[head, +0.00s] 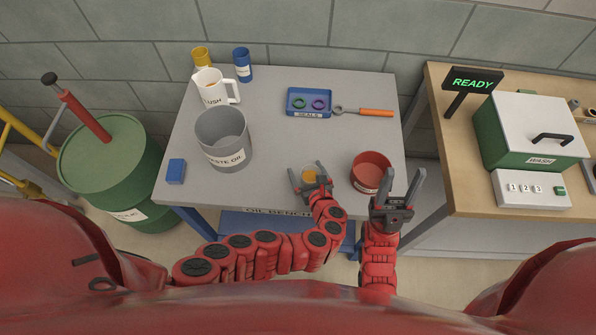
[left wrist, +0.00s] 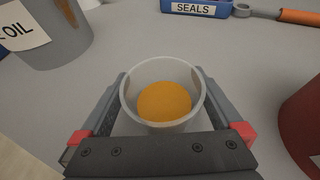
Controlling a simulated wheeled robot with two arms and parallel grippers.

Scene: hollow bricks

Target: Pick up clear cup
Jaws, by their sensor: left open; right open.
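The clear cup (left wrist: 163,93) stands upright on the grey bench with orange liquid in it. In the head view the cup (head: 309,173) is at the front middle of the bench, partly hidden by my left gripper. My left gripper (head: 310,178) is open, with its fingers on either side of the cup; I cannot tell whether they touch it. In the left wrist view the fingers (left wrist: 163,100) flank the cup. My right gripper (head: 399,190) is open and empty, off the bench's front right corner.
A red bowl (head: 370,171) stands just right of the cup. A grey waste oil bucket (head: 223,140) stands to the left. A blue seals tray (head: 309,102) and an orange-handled tool (head: 370,112) lie behind. A white jug (head: 214,87) is at back left. The bench middle is clear.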

